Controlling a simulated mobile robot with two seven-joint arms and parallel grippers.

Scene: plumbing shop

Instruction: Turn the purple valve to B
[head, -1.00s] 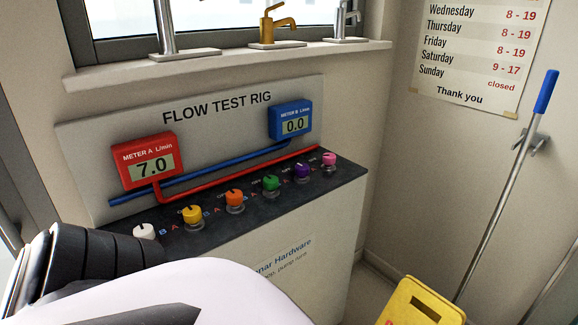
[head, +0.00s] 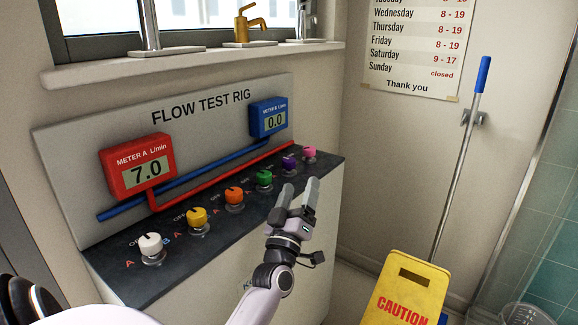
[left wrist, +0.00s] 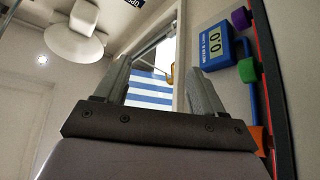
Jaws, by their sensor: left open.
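The purple valve (head: 288,163) is a small knob in the row on the flow test rig's dark top, between the green valve (head: 264,178) and the pink valve (head: 309,153). Its pointer is too small to read. My left gripper (head: 298,190) is open and empty, close in front of the purple and green valves and apart from them. In the left wrist view the purple valve (left wrist: 241,18) shows at the upper right, outside the fingers. The red meter A (head: 138,165) reads 7.0 and the blue meter B (head: 269,118) reads 0.0. My right gripper is not in view.
White (head: 151,245), yellow (head: 197,217) and orange (head: 234,196) valves stand along the row to the left. A yellow caution sign (head: 408,290) and a blue-handled pole (head: 462,150) stand at the right. A window sill with taps (head: 200,62) is above the rig.

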